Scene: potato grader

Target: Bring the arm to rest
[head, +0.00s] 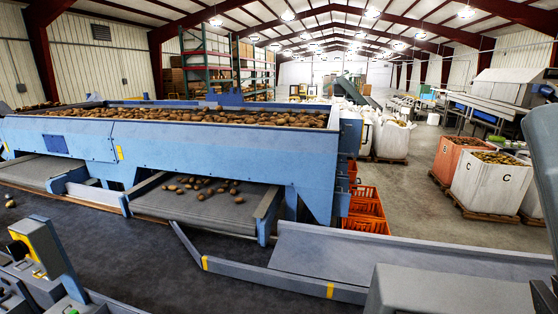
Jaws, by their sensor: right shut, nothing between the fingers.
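My right arm comes in at the far right edge of the head view. Its dark gripper (545,297) shows at the lower right corner, partly cut off by the frame. The gripper is shut and empty, beside the grey sloping chute and apart from any potatoes. My left gripper does not show in this view.
The blue grader hopper (200,140) is full of potatoes. Several potatoes lie on the grey belt (215,208) below it. A sloping grey chute (390,255) spans the lower right. Orange crates (365,208) and a white sack (490,188) marked C stand beyond, with open floor between.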

